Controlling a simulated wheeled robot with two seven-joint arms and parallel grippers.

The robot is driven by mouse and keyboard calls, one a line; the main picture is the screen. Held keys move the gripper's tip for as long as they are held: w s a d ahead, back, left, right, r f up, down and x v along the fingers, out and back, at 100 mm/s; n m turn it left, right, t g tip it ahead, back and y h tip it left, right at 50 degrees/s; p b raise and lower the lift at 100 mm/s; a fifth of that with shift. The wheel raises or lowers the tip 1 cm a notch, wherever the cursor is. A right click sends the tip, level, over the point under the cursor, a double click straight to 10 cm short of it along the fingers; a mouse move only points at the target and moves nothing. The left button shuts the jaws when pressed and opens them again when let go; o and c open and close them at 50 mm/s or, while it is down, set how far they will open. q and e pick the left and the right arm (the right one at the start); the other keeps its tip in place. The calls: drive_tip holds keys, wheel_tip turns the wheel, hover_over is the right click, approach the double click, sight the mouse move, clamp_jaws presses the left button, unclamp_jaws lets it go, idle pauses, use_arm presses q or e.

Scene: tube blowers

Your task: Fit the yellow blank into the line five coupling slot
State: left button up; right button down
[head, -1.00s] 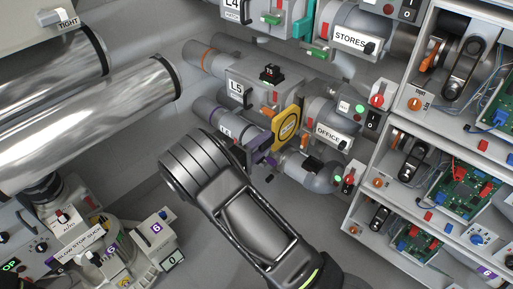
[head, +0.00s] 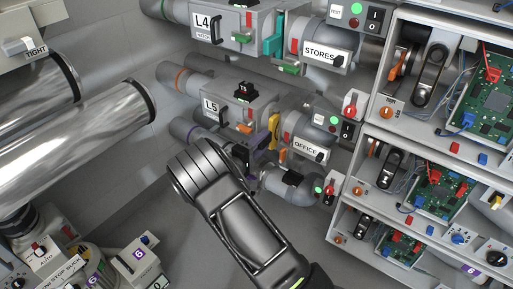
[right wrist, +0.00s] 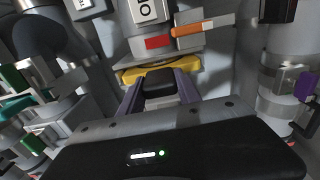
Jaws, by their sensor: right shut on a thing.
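The yellow blank (head: 274,127) shows as a narrow strip between the line five unit (head: 226,100), labelled L5, and the pipe labelled OFFICE (head: 305,148). My right gripper (head: 263,146) comes from below and is shut on the blank. In the right wrist view the purple fingers (right wrist: 160,90) reach to the yellow blank (right wrist: 197,66), which lies across under a grey fitting with a red patch. The coupling slot is mostly hidden by the blank and fittings, so I cannot tell how deep the blank sits. My left gripper is not in view.
An orange lever (right wrist: 202,27) is close beside the blank in the right wrist view. The line four unit (head: 232,22) is above. Racks with circuit boards (head: 440,185) stand at right, and shiny cylinders (head: 80,130) at left. Bare floor lies below left of the pipes.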

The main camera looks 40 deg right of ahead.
drive_tip(key=shift+x, duration=1)
drive_tip(key=shift+d, duration=0.15)
drive_tip(key=c, duration=0.8)
unclamp_jaws()
drive_tip(key=shift+o, duration=0.2)
drive_tip(key=shift+p+v, duration=0.35)
drive_tip(key=shift+v, duration=3.55)
